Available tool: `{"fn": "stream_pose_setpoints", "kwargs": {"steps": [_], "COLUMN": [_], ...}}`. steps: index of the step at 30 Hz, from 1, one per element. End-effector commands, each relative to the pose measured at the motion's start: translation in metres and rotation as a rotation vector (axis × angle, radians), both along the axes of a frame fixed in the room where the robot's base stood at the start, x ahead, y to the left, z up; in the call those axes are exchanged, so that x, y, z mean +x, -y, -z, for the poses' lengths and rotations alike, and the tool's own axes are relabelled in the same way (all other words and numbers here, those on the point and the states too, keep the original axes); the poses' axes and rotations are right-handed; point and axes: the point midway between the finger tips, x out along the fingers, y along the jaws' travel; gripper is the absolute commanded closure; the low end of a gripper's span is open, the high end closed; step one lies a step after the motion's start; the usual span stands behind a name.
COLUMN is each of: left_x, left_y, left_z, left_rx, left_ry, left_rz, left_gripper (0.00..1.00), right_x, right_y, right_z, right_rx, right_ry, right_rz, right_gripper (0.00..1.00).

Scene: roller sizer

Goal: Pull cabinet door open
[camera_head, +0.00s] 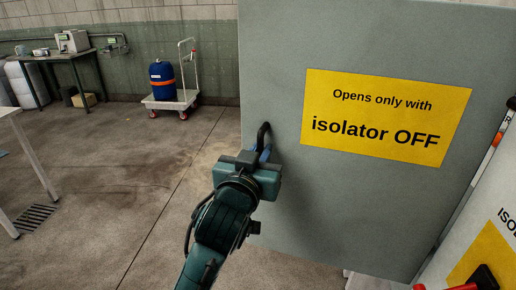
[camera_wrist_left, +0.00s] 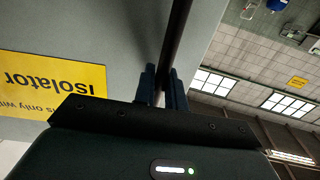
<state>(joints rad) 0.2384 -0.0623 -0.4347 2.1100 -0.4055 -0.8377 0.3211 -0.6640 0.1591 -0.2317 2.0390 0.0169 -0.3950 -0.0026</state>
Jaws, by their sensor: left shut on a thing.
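The grey cabinet door (camera_head: 370,210) fills the right half of the head view and carries a yellow sign (camera_head: 385,115) reading "Opens only with isolator OFF". A dark bar handle (camera_head: 264,132) stands near the door's left edge. My left gripper (camera_head: 262,156) is at this handle, its fingers shut around it. In the left wrist view the fingers (camera_wrist_left: 162,88) sit either side of the dark handle bar (camera_wrist_left: 179,40). I cannot tell how far the door stands open. My right gripper is not in view.
A pale panel (camera_head: 490,215) with a partly cut-off yellow label and a black and red part (camera_head: 484,278) is at the lower right. A blue drum (camera_head: 162,78) on a trolley (camera_head: 171,102) and a green table (camera_head: 58,56) stand far back. The floor left of the door is clear.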

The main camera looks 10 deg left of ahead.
Motion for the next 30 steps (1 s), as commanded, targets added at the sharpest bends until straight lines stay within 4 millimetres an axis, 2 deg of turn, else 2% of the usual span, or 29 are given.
{"fn": "stream_pose_setpoints", "kwargs": {"steps": [14, 15, 23, 26, 30], "left_x": [-0.002, -0.002, -0.001, -0.001, -0.001], "left_y": [0.002, 0.002, 0.001, 0.001, 0.002], "left_z": [0.000, 0.000, -0.001, -0.009, -0.033], "left_rx": [0.000, 0.000, -0.001, -0.002, -0.003], "left_ry": [0.002, 0.002, 0.001, 0.003, 0.008], "left_rz": [0.006, 0.006, 0.005, 0.004, 0.005], "left_gripper": [1.00, 0.84, 0.83, 0.83, 0.83], "right_x": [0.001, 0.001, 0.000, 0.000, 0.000], "right_y": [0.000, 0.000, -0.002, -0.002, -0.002], "right_z": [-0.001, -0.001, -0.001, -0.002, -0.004], "right_rx": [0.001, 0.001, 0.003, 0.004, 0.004], "right_ry": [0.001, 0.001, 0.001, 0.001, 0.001], "right_rz": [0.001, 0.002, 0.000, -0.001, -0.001], "right_gripper": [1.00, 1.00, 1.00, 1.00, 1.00]}}
